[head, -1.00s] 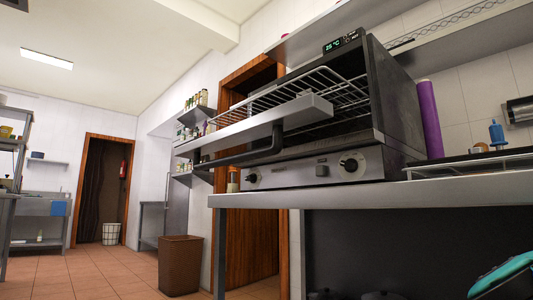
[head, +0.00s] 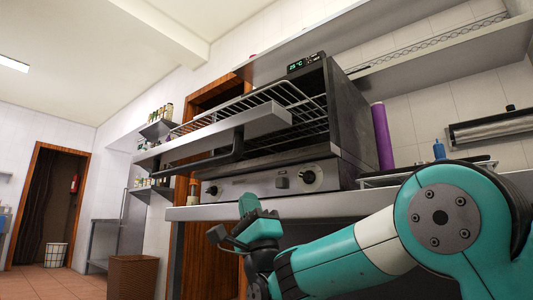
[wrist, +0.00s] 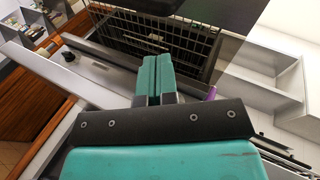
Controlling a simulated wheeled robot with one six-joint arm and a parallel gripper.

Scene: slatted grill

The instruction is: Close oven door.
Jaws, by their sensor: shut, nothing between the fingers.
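The oven (head: 347,115) is a dark box with a lit display, standing on a metal counter. Its door (head: 215,135) is open, lowered and sticking out toward the left, with a dark bar handle (head: 210,165) below it. A wire rack (head: 270,105) shows above the door and inside the opening. My gripper (head: 249,207) is in front of the counter edge, below the knobs in the head view, apart from the door. In the wrist view its teal fingers (wrist: 157,78) are together and empty, pointing toward the oven and its rack (wrist: 150,35).
The counter (head: 330,206) runs below the oven, its front edge close to my arm. A purple cylinder (head: 382,136) and a tray (head: 425,175) stand right of the oven. A shelf (head: 440,60) hangs above. A brown bin (head: 133,277) stands on the floor at left.

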